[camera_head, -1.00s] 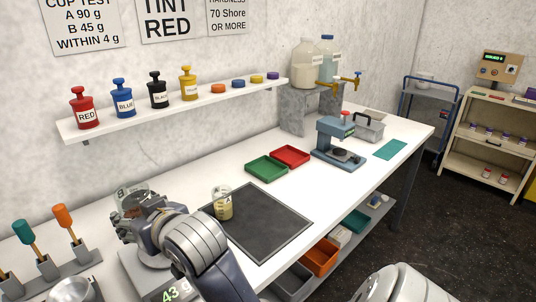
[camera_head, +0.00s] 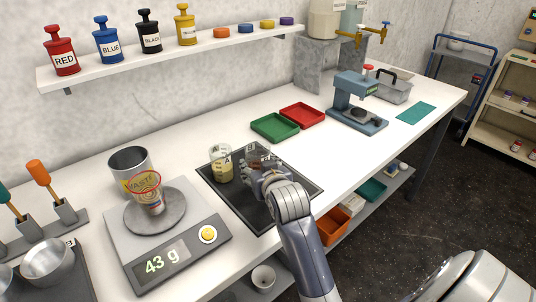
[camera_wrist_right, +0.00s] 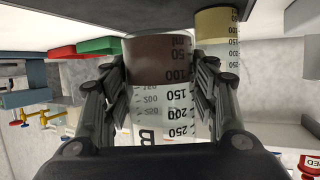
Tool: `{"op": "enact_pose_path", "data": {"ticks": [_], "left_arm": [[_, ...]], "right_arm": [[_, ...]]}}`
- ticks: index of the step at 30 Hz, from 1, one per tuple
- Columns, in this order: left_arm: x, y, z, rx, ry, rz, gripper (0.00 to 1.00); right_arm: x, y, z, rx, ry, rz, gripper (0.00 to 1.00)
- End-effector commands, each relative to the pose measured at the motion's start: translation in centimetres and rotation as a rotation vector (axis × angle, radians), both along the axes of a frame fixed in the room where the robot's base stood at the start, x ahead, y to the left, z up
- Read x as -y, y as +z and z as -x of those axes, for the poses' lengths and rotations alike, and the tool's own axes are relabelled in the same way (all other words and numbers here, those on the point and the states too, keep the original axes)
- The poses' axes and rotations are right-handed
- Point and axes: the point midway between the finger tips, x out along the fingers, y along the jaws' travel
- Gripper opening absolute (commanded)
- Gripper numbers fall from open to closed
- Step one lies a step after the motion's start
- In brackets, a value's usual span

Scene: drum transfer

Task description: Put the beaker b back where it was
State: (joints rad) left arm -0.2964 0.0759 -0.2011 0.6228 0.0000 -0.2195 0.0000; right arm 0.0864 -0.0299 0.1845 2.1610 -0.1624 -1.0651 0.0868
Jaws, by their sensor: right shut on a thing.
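Beaker b (camera_head: 254,153) is a clear graduated beaker with brown contents. It stands upright over the back part of the dark mat (camera_head: 262,212); I cannot tell whether its base touches the mat. My right gripper (camera_head: 262,170) is shut around it. The right wrist view, upside down, shows beaker b (camera_wrist_right: 160,105) between the two fingers, with its letter B readable. Beaker A (camera_head: 221,168), with pale yellow contents, stands on the mat just left of it, apart. It also shows in the right wrist view (camera_wrist_right: 217,28). My left gripper is not in view.
A scale (camera_head: 190,250) reading 43 g stands left of the mat, bearing a red-rimmed cup (camera_head: 148,195). A grey bin (camera_head: 128,163) stands behind it. Green (camera_head: 274,127) and red (camera_head: 302,115) trays lie beyond the mat. The mat's front part is clear.

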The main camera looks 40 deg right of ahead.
Motion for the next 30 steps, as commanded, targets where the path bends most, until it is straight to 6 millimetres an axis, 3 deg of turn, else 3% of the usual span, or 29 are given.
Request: {"op": "enact_pose_path", "data": {"ticks": [18, 26, 30], "left_arm": [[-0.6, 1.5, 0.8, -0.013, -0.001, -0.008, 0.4], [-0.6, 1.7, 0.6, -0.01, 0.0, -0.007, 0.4], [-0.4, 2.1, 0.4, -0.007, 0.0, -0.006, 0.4]], "right_arm": [[7.4, -0.8, -10.7, 0.003, -0.002, 0.001, 0.23], [8.5, -1.2, -12.4, 0.003, 0.0, 0.0, 0.23], [8.5, -2.8, -12.4, -0.001, 0.001, -0.002, 0.23]]}}
